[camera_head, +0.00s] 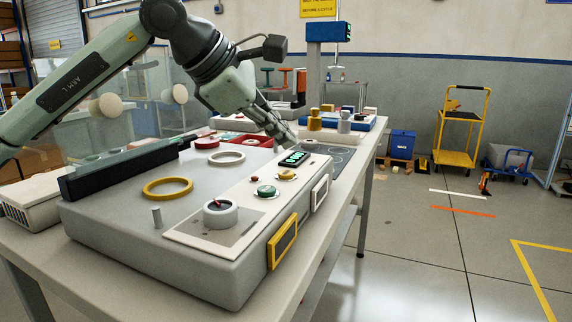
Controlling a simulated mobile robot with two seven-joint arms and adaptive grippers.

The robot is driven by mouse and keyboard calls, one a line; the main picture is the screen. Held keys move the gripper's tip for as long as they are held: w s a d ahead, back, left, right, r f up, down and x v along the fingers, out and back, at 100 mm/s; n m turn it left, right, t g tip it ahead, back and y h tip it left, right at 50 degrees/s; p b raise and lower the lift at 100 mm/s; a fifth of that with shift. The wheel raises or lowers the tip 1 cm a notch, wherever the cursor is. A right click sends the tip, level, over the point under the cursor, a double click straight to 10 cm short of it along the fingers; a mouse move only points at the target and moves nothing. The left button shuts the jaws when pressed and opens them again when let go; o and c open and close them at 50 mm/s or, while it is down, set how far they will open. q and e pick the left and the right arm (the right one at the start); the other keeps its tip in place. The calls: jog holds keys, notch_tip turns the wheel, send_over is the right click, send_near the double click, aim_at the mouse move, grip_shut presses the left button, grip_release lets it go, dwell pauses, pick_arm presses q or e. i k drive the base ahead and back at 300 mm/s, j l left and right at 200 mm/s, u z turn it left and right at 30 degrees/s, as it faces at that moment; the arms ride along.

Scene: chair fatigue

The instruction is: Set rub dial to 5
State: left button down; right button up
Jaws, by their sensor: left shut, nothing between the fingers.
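A round pale dial (221,212) with a dark top and a red mark sits on the light control panel (190,240) of the grey machine, near its front corner. I cannot read a number for it. It is probably the rub dial, but no label is legible. My left gripper (291,141) is shut and empty. It hangs above the panel's far end, just behind a small dark display (293,158) with green digits, well apart from the dial. My right gripper is not in view.
A green button (266,191) and a smaller yellow-ringed button (287,174) lie between dial and display. A yellow ring (167,188) and a white ring (227,157) lie on the machine's top.

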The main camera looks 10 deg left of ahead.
aim_at(220, 213)
jog(key=k+j, duration=1.25)
